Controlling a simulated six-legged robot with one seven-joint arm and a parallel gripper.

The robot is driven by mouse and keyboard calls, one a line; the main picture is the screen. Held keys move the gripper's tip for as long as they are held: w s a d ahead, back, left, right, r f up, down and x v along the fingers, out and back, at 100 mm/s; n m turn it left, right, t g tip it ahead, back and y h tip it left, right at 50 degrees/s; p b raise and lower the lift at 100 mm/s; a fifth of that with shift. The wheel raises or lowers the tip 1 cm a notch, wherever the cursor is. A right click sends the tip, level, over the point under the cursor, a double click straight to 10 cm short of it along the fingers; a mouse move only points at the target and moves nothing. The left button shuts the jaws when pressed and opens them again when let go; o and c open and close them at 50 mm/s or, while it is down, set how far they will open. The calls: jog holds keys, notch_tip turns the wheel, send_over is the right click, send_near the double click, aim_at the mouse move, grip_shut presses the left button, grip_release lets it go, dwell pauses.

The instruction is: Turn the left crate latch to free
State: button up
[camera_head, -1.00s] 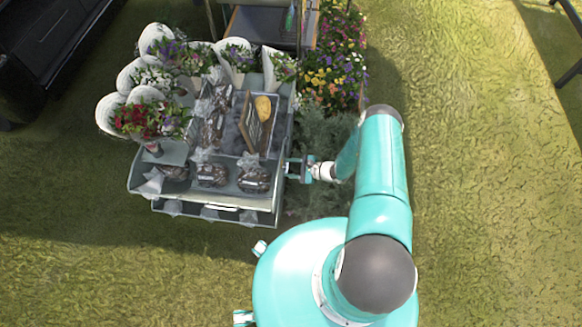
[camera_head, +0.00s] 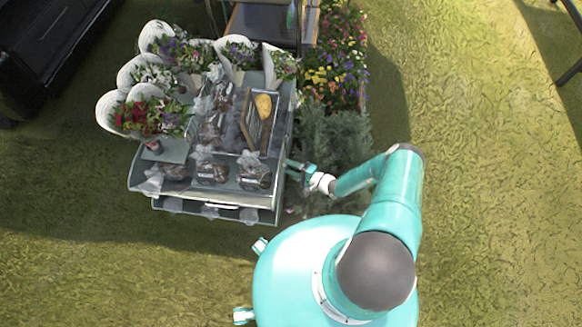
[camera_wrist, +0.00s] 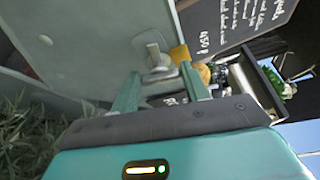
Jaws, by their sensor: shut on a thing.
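The crate latch (camera_wrist: 156,58) is a small metal piece on the flat grey-green crate side (camera_wrist: 105,35) in the wrist view. My gripper (camera_wrist: 160,72) has its two teal fingers on either side of the latch and is shut on it. In the head view my gripper (camera_head: 298,168) is at the right side of the crate stand (camera_head: 205,198), near its front corner. The latch is too small to make out there. The fingertips partly hide it in the wrist view, and its exact turn angle is hard to tell.
Wrapped bouquets (camera_head: 150,115), bagged goods (camera_head: 212,172) and a framed sign (camera_head: 255,125) fill the stand's top. Grey-green shrubs (camera_head: 335,140) and a flower bed (camera_head: 337,60) lie close right of it. Open grass (camera_head: 490,170) spreads further right.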

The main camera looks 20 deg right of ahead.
jog(key=shift+f+n+t+y, duration=0.1)
jog(key=shift+n+t+y, duration=0.3)
jog(key=shift+n, duration=0.6)
jog(key=o, duration=1)
jog(key=v, duration=1.4)
